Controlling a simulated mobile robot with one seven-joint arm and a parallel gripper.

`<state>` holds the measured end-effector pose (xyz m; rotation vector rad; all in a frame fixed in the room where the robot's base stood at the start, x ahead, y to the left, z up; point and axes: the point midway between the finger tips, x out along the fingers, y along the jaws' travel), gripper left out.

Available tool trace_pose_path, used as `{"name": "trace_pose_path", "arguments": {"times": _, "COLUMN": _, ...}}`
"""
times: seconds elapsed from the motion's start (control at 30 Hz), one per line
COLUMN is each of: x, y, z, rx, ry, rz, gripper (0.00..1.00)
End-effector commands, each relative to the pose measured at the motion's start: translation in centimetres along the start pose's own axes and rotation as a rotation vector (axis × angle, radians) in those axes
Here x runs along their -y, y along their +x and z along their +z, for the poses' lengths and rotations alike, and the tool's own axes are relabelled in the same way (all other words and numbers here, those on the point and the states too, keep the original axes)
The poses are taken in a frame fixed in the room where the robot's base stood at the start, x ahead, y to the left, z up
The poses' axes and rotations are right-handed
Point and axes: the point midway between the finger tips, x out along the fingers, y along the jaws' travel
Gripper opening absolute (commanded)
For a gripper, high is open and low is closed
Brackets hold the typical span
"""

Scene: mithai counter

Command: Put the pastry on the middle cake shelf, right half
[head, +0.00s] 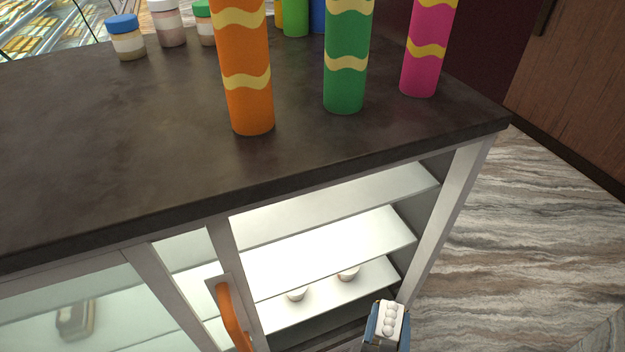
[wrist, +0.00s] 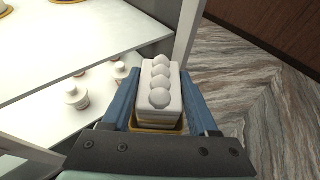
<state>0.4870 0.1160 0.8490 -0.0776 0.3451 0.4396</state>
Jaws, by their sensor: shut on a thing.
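The pastry (head: 391,318) is a small white block with a row of white balls on top. In the wrist view, the pastry (wrist: 160,95) has a golden base. My gripper (head: 388,325) is shut on it, one blue finger on each side, and holds it upright near the right front post of the cabinet. The middle cake shelf (head: 330,250) is a bright white board inside the open right part of the cabinet, above and to the left of my gripper. Its visible surface looks bare in the head view. The wrist view shows a white shelf (wrist: 75,50) to the left of my gripper.
Small white pastries (head: 297,295) stand on the bottom shelf (head: 325,302). An upper shelf (head: 340,207) lies under the dark counter (head: 130,140). An orange handle (head: 229,315) is at left. Orange (head: 248,80), green (head: 345,70) and pink (head: 425,60) tubes stand on the counter.

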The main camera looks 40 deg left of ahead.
Motion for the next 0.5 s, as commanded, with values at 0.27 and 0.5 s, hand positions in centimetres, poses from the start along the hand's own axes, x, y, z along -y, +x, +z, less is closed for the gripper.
{"name": "trace_pose_path", "arguments": {"times": 0.27, "x": -3.4, "y": 5.2, "z": 0.4, "rx": 0.012, "ry": -0.117, "rz": 0.301, "gripper": 0.00}}
{"name": "trace_pose_path", "arguments": {"times": 0.5, "x": -5.2, "y": 6.3, "z": 0.1, "rx": 0.008, "ry": -0.215, "rz": 0.568, "gripper": 0.00}}
